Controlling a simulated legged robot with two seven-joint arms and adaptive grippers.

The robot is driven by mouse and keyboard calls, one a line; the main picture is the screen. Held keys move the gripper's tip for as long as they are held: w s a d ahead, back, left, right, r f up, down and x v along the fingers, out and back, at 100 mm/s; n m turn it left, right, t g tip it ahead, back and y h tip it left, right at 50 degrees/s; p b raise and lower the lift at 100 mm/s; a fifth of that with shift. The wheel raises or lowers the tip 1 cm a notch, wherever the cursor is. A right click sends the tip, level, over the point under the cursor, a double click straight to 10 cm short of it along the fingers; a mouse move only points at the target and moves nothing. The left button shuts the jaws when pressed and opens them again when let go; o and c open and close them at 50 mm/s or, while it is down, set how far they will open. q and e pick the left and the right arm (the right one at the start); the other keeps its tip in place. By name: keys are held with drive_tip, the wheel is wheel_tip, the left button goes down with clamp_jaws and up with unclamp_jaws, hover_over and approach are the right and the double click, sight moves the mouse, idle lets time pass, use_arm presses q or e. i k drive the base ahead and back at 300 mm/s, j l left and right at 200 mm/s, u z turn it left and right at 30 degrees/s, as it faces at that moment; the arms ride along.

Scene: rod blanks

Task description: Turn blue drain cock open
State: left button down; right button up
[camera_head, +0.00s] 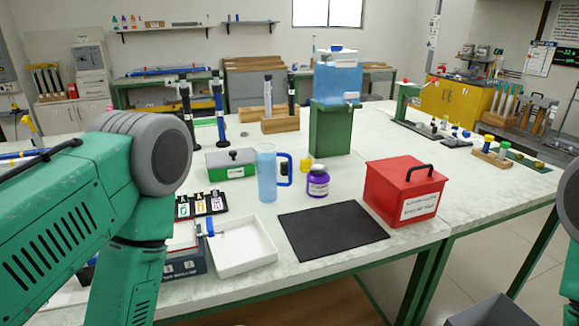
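A translucent blue tank (337,80) stands on a green stand (330,128) at the back of the table. A small pale fitting (352,97), probably its drain cock, sticks out low on the tank's right side. It is too small to tell its handle's position. A blue-handled piece (209,227) lies at the left edge of a white tray (243,262); I cannot tell what it is. My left arm fills the left side, but its gripper is out of view. My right gripper is not in view either.
A blue pitcher (267,174), purple jar (318,182), green box (230,166) and red box (405,188) stand on the table. A dark mat (331,228) lies bare in front. Tall tubes and wooden racks (279,122) stand left of the tank.

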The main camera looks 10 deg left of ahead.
sight(209, 223)
drive_tip(key=u, duration=1.25)
drive_tip(key=i+j, duration=0.1)
drive_tip(key=i+j+z, duration=0.1)
drive_tip(key=j+z, duration=0.2)
drive_tip(key=z, duration=0.15)
drive_tip(key=j+z, duration=0.3)
drive_tip(key=z, duration=0.15)
drive_tip(key=i, duration=0.05)
